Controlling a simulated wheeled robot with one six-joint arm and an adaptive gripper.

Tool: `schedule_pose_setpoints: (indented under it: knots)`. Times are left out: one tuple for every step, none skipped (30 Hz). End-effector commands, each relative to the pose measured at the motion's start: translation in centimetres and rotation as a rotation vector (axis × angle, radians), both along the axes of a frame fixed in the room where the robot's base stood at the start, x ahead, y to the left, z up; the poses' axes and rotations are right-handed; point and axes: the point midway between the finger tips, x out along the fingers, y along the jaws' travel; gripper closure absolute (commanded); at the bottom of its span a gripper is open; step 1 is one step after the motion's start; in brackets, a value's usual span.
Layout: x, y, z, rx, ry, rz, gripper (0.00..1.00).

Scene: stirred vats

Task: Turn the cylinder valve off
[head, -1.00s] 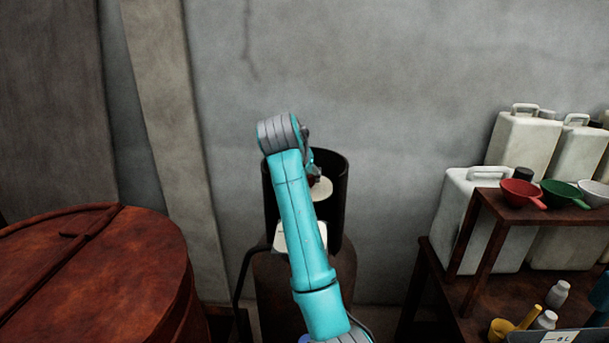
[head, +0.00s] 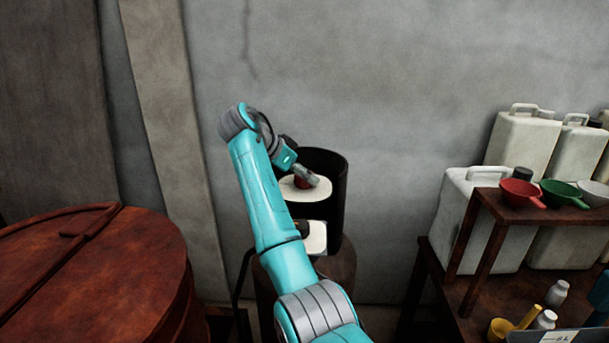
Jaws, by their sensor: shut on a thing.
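The gas cylinder (head: 345,265) stands against the wall at the centre, brown and partly hidden by my arm. A dark open-fronted guard (head: 331,200) rises around its top. Inside the guard, a small dark red valve handle (head: 300,183) sits in front of a pale round disc (head: 318,193). My gripper (head: 308,180) reaches in from the upper left and is shut on the valve handle. The fingers hide part of the handle, so its exact turn cannot be told. A pale label (head: 316,237) shows below the disc, partly behind my arm.
A rusty round vat lid (head: 100,265) fills the lower left. A dark hose (head: 243,280) hangs left of the cylinder. At right, a brown shelf (head: 480,215) holds red (head: 520,190) and green scoops (head: 562,193), near white jerrycans (head: 525,140).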

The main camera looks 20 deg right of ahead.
Motion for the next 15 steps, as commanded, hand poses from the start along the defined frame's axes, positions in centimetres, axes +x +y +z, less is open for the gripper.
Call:
schedule_pose_setpoints:
  knots:
    - [-0.01, 0.02, -0.06, 0.001, 0.003, -0.013, 0.81]
    - [-0.01, 0.02, -0.05, 0.0, 0.003, -0.02, 0.81]
    - [-0.02, 0.02, -0.05, 0.0, 0.002, -0.026, 0.81]
    - [-0.02, 0.01, -0.06, 0.0, 0.003, -0.031, 0.81]
    - [-0.01, 0.0, -0.08, 0.0, 0.002, -0.035, 0.81]
    - [-0.03, 0.01, -0.1, 0.001, 0.002, -0.039, 0.81]
    - [-0.03, 0.01, -0.11, 0.001, 0.003, -0.041, 0.81]
    - [-0.03, 0.01, -0.13, 0.001, 0.002, -0.043, 0.81]
    - [-0.04, 0.0, -0.13, 0.001, 0.002, -0.045, 0.81]
    - [-0.04, 0.0, -0.14, 0.0, 0.003, -0.045, 0.81]
    - [-0.04, 0.0, -0.14, 0.0, 0.003, -0.045, 0.81]
    - [-0.04, 0.0, -0.14, 0.0, 0.003, -0.045, 0.81]
    - [-0.04, 0.0, -0.15, 0.0, 0.003, -0.045, 0.81]
    - [-0.04, 0.0, -0.15, 0.0, 0.003, -0.045, 0.81]
    - [-0.04, 0.0, -0.15, 0.0, 0.003, -0.045, 0.81]
